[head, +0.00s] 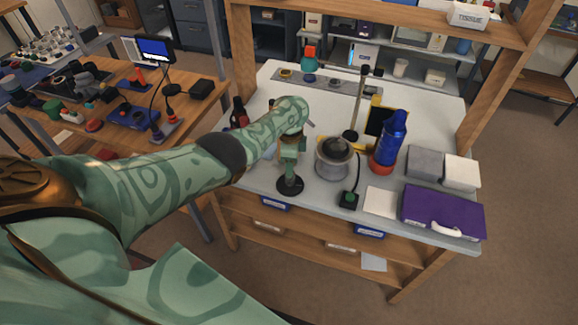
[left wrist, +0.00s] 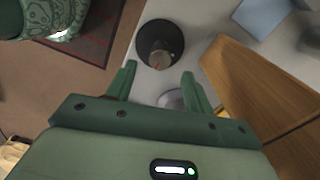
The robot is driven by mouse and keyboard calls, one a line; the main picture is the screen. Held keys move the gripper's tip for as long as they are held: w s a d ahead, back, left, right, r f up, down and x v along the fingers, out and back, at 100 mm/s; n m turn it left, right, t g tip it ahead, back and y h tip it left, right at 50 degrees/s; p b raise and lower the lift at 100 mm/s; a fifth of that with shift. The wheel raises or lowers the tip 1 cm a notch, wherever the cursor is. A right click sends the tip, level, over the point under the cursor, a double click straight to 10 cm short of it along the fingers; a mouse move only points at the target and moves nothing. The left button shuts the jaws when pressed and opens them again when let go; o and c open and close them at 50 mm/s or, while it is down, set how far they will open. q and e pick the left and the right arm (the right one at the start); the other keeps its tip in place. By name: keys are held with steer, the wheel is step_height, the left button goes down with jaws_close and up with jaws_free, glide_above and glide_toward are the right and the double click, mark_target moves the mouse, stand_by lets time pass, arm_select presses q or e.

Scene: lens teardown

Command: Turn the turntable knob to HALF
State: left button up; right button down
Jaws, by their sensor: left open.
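In the left wrist view my left gripper (left wrist: 158,72) is open, with a finger toward each side of the knob and nothing held. I cannot read any position labels. My right gripper is not in view.
A grey round pot-like device (head: 335,160) stands right of my gripper, with a small cabled black box (head: 348,200) in front. Further right are a blue bottle (head: 394,132), grey and white boxes (head: 425,163) and a purple case (head: 442,210). Dark bottles stand behind my forearm.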

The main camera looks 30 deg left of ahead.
arm_select(q)
step_height(320, 180, up, 9)
steer(key=p, duration=0.4)
steer(key=shift+r+p, duration=0.2)
steer(key=shift+p, duration=0.2)
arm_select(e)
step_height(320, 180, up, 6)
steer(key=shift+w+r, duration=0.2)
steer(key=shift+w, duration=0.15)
